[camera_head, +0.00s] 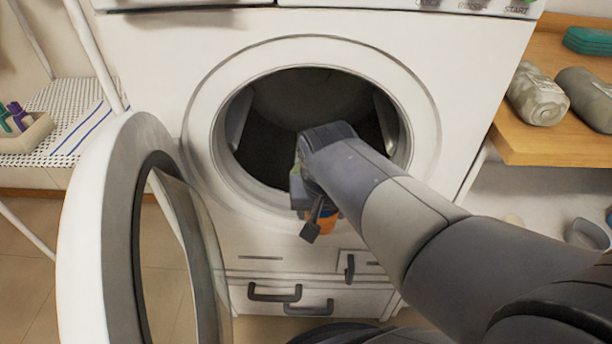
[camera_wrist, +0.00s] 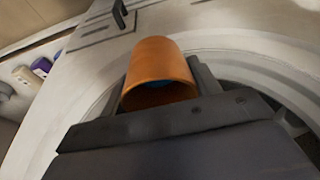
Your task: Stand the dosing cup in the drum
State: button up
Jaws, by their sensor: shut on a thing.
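The dosing cup is orange and is held in my gripper (camera_head: 318,215), in front of the lower rim of the drum opening. In the head view only a small orange part of the cup (camera_head: 327,219) shows below the gripper. The round washer door (camera_head: 95,210) stands open to the left.
A rack with a striped cloth (camera_head: 75,115) and a small box of bottles (camera_head: 28,137) is at left. A wooden shelf (camera_head: 550,148) with rolled towels (camera_head: 537,97) is at right. Drawer handles (camera_head: 275,293) are below the drum.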

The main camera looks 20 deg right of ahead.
jog(key=shift+s+d+f+b, duration=0.2)
jog(key=shift+s+f+b, duration=0.3)
jog(key=shift+b, duration=0.3)
jog(key=w+d+f+b, duration=0.1)
jog(key=w+d+b, duration=0.1)
jog(key=w, duration=0.3)
jog(key=w+d+f+b, duration=0.1)
jog(key=w+d+b, duration=0.1)
jog(key=w, duration=0.4)
jog(key=w+d+f+b, duration=0.1)
jog(key=w+d+b, duration=0.1)
jog(key=w, duration=0.3)
jog(key=shift+w+d+f+b, duration=0.2)
jog(key=shift+d+b, duration=0.2)
jog(key=shift+d, duration=0.05)
jog(key=shift+r, duration=0.1)
jog(key=shift+f, duration=0.25)
